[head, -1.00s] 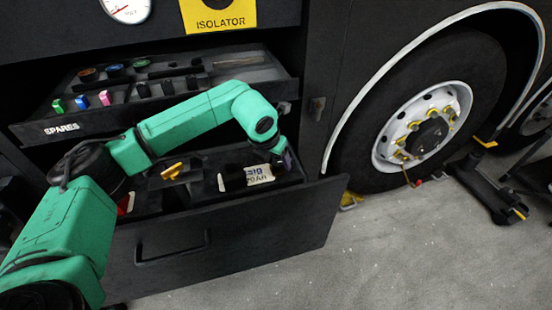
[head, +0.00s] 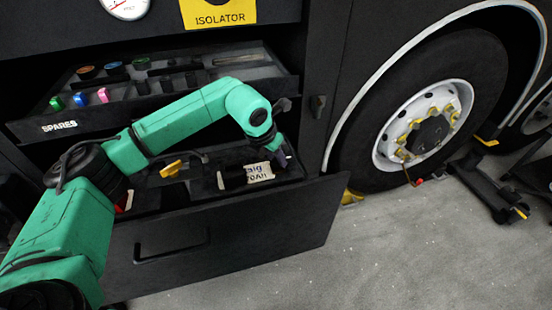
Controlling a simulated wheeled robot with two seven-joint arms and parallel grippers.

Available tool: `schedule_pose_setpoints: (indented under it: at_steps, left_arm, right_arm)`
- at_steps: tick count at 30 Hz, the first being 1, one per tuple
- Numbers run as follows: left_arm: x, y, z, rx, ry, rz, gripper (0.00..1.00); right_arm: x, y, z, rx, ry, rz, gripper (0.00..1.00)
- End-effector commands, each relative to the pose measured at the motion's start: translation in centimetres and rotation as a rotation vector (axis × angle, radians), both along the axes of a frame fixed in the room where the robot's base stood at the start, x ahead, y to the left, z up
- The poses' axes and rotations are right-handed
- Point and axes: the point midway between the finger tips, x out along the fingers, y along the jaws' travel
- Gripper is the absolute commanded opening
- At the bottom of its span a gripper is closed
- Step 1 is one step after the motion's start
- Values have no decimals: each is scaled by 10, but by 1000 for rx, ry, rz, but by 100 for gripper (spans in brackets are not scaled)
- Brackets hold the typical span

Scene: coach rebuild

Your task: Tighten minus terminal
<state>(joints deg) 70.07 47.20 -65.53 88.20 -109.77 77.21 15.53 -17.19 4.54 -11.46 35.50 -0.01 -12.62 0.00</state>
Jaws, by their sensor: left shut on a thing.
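The battery, with a white label (head: 259,172) partly readable, sits in the open lower drawer (head: 300,213). A red part (head: 121,204) shows at the left in that drawer, half hidden by my arm. My left gripper (head: 284,160) points down at the right end of the battery. It is shut on a small part there, which its dark fingers hide. The minus terminal cannot be made out apart from the gripper. My right gripper is not in view.
A yellow-handled part (head: 171,168) stands left of the battery. Above, an open spares drawer (head: 100,124) holds coloured fuses and small dark parts. A yellow isolator sign (head: 219,14) is higher up.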

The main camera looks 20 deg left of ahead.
Motion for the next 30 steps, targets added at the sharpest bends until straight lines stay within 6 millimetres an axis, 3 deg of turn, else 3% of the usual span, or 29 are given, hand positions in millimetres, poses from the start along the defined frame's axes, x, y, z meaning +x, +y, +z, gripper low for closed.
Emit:
schedule_pose_setpoints:
  at_steps: [10, 30]
  left_arm:
    - [2, 2, 0, -3, -2, -301, 0]
    - [7, 5, 1, -3, -1, -938, 0]
  right_arm:
    - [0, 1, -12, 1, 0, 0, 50]
    - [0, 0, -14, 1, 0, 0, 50]
